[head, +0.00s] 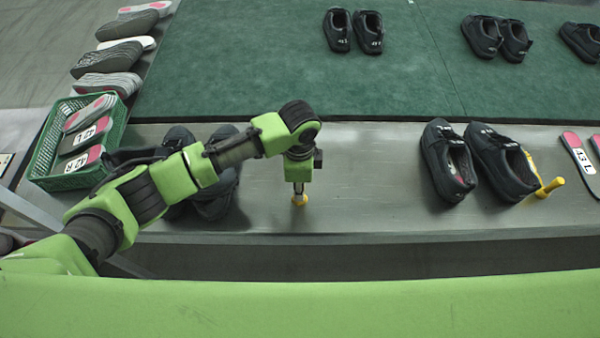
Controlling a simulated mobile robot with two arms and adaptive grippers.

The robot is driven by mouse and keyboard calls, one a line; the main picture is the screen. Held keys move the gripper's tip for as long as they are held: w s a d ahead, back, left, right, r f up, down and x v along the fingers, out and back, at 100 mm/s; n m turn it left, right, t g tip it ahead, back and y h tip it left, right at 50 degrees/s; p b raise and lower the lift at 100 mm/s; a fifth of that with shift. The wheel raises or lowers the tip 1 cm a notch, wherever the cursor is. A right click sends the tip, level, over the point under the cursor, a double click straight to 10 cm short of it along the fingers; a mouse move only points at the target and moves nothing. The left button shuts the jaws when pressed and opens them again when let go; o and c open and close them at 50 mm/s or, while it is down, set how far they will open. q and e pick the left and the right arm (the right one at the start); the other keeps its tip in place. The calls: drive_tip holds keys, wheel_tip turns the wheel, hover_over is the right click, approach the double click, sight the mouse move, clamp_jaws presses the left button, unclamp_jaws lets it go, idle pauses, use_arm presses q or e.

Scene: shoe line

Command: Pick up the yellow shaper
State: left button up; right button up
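My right gripper is not in view.
A green basket (45,165) with insoles stands at the left. Black shoes (212,205) sit partly behind my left arm. Another black shoe (447,165) and insoles (578,160) are at the right. The ledge between gripper and right shoes is clear. A green mat (250,60) lies behind.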

use_arm(q)
clamp_jaws()
